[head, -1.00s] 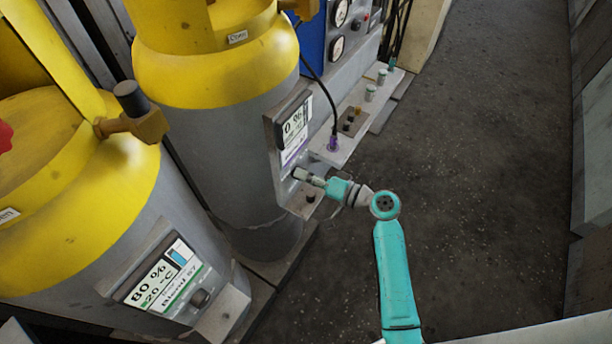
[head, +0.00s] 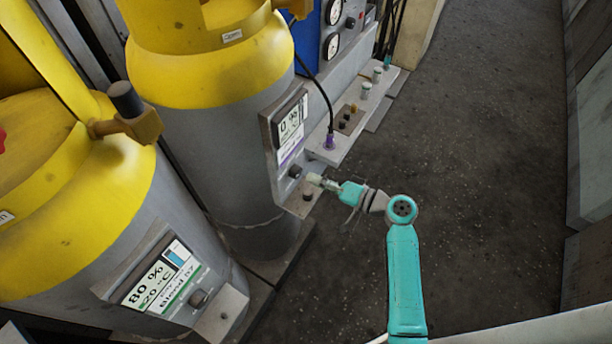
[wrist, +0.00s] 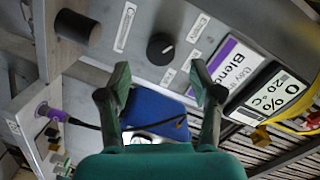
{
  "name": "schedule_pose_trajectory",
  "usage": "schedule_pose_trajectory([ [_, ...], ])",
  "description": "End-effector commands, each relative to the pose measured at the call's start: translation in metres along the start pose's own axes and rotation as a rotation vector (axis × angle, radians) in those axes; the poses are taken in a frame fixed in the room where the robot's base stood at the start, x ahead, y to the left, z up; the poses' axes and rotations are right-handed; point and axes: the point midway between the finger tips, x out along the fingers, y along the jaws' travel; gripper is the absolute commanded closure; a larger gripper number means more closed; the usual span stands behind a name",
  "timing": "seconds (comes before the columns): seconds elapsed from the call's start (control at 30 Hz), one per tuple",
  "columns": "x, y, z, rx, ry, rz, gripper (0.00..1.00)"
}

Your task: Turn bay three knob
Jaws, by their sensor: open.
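A small black round knob (head: 295,172) sits on the grey panel below a display reading 0 % on the middle cylinder. It also shows in the wrist view (wrist: 160,48), just ahead of and between my fingertips. My gripper (head: 316,180) is to the right of the knob and apart from it. In the wrist view my gripper (wrist: 161,72) is open, with nothing between its fingers. The display (wrist: 262,95) beside the knob has a purple strip and "Blend" lettering. I cannot read the bay number clearly.
A dark cylindrical button (head: 308,195) stands on the ledge below the knob. A purple plug with a black cable (head: 329,141) is on the ledge behind. A nearer cylinder has an 80 % display (head: 158,283) and its own knob (head: 198,298). The floor (head: 470,170) at right is clear.

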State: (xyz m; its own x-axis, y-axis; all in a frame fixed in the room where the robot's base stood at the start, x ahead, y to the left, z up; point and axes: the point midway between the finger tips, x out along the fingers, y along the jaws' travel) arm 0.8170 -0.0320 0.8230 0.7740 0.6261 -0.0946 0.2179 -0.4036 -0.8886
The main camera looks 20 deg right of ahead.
Motion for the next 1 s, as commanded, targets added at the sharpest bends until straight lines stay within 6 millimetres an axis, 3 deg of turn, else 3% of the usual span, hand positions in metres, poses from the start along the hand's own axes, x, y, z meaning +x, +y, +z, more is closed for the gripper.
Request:
schedule_pose_trajectory([
  [0.2,-0.041,0.0,-0.001,0.001,0.004,0.001,0.35],
  [0.4,-0.064,0.0,-0.001,0.001,0.002,0.0,0.35],
  [1.0,-0.072,0.0,0.0,0.0,0.0,-0.001,0.35],
])
